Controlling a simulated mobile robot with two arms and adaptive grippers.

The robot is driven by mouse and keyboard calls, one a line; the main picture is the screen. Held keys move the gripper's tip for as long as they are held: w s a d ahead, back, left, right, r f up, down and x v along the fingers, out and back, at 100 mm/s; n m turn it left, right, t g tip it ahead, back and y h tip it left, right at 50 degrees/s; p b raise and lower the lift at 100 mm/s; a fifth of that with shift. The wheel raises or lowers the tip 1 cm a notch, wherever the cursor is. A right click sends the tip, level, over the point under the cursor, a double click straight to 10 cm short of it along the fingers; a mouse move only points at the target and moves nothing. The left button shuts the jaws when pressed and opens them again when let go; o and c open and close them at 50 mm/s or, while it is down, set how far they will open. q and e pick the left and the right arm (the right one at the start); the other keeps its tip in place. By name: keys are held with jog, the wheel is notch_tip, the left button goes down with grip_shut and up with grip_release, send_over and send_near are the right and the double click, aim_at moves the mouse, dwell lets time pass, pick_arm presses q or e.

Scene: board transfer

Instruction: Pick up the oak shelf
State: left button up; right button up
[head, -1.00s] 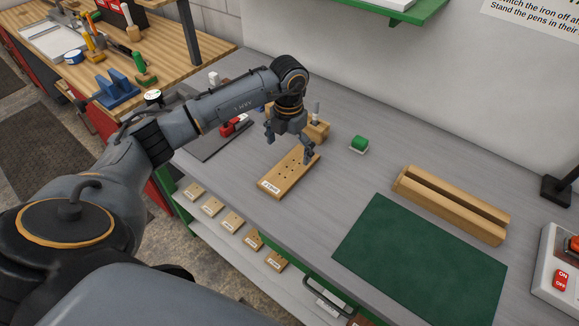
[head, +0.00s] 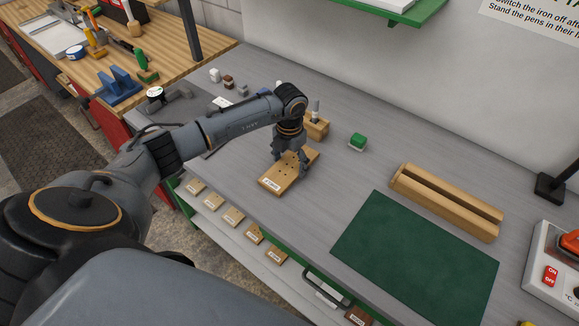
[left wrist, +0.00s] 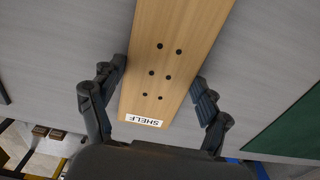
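The oak shelf (head: 279,179) is a light wooden board with several dark holes and a white label at its near end. It lies on the grey bench. In the left wrist view the board (left wrist: 165,60) runs up the middle, its label reading SHELF. My left gripper (head: 290,166) is low over the board, open, with one finger on each side of it. In the left wrist view its fingertips (left wrist: 158,73) are close to the board's long edges; I cannot tell whether they touch. My right gripper is not in view.
A green mat (head: 415,258) and a slotted wooden stand (head: 447,202) lie further right. Small labelled boards (head: 233,217) rest on a lower shelf in front.

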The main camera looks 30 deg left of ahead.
pick_arm(q)
jog(key=c, duration=0.6)
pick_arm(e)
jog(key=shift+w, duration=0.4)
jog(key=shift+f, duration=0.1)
